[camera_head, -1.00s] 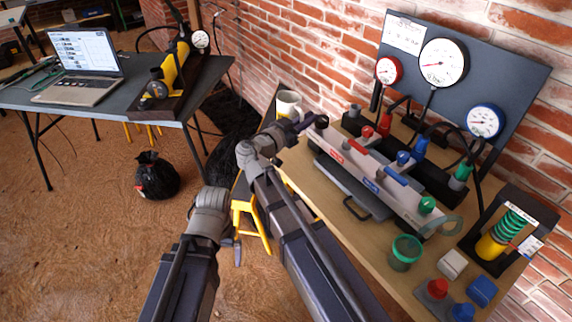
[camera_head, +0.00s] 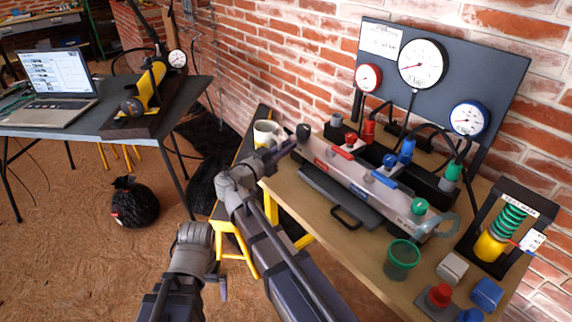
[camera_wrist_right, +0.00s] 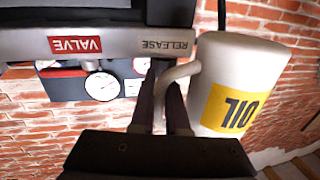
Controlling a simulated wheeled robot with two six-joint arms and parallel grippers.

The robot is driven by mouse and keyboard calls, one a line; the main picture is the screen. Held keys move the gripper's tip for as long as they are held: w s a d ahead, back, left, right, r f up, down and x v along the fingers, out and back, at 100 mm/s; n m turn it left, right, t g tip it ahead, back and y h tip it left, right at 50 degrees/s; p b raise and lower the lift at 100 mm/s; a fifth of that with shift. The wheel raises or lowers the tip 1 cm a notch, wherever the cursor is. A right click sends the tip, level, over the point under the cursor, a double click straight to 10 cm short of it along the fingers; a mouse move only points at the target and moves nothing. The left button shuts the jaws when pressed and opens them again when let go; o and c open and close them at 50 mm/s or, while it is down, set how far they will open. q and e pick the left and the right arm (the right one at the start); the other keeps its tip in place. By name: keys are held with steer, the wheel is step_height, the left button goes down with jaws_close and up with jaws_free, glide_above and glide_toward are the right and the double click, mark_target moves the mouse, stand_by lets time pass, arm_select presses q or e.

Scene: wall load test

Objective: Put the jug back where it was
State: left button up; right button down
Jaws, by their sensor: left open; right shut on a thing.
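The white jug (camera_head: 266,134) with a yellow OIL label is at the left end of the wooden bench in the head view. It fills the right side of the right wrist view (camera_wrist_right: 238,70), where the picture is upside down. My right gripper (camera_wrist_right: 160,95) is shut on the jug's handle, with the fingers on either side of it. In the head view my right gripper (camera_head: 287,149) reaches the jug from the front. Whether the jug's base touches a surface is hidden. My left gripper (camera_head: 222,284) is low in front of the bench, apart from everything, and open.
A grey valve manifold (camera_head: 365,180) lies along the bench (camera_head: 345,245), close to the jug. A gauge board (camera_head: 445,85) stands behind it. A green cup (camera_head: 403,262) and a spring stand (camera_head: 510,225) are towards the right. A black bag (camera_head: 133,203) is on the floor.

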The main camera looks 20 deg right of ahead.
steer(key=shift+f+b, duration=1.8)
steer(key=shift+f, duration=0.2)
steer(key=c, duration=0.9)
jaws_free()
steer(key=shift+r, duration=0.2)
